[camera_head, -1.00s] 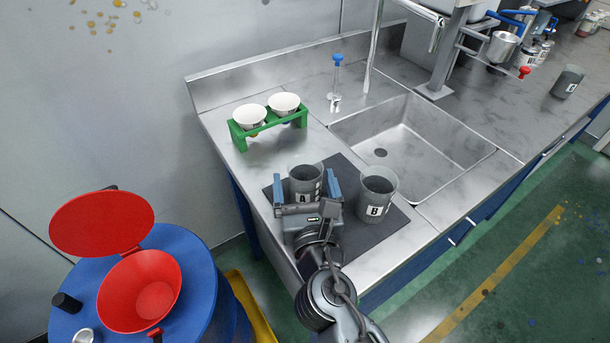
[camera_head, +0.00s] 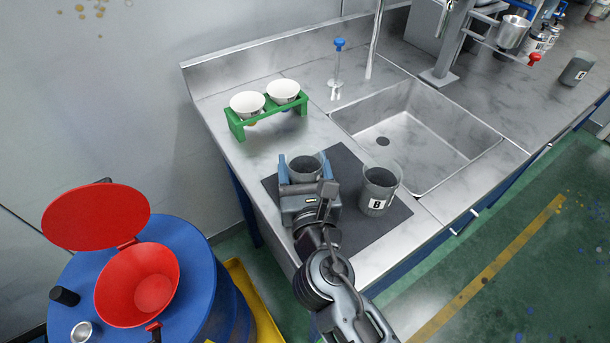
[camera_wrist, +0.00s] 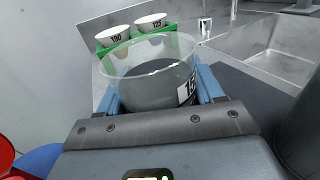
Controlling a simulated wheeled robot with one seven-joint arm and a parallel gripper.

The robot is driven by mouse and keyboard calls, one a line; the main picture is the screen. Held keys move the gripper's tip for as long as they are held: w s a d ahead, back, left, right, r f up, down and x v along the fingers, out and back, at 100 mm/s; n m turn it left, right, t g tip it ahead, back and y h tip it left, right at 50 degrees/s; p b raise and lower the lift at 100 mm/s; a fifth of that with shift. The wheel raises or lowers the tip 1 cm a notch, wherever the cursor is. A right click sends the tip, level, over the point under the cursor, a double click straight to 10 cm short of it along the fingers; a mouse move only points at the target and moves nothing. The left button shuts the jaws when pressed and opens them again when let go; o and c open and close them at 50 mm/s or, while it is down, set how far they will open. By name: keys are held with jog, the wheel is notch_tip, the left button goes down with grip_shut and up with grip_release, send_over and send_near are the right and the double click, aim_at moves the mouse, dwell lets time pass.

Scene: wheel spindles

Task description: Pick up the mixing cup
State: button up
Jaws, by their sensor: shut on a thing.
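The grey translucent mixing cup (camera_head: 306,168) is at the left part of the dark mat (camera_head: 345,163). My gripper (camera_head: 304,172) is shut on it from the near side, a blue finger on each side. In the wrist view the clear-walled cup (camera_wrist: 150,82) is upright between my fingers, with grey contents and a partly hidden black-and-white label. I cannot tell whether its base touches the mat. A second grey cup marked B (camera_head: 379,190) stands just right of my gripper on the mat.
A green rack (camera_head: 262,122) with two white filter cups stands behind. The sink (camera_head: 425,140) lies to the right. A blue drum (camera_head: 205,265) with an open red funnel (camera_head: 140,287) is at the left. Another grey cup (camera_head: 577,68) stands far right.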

notch_tip(320, 180, up, 10)
jog(key=p, duration=0.4)
dwell(0.6)
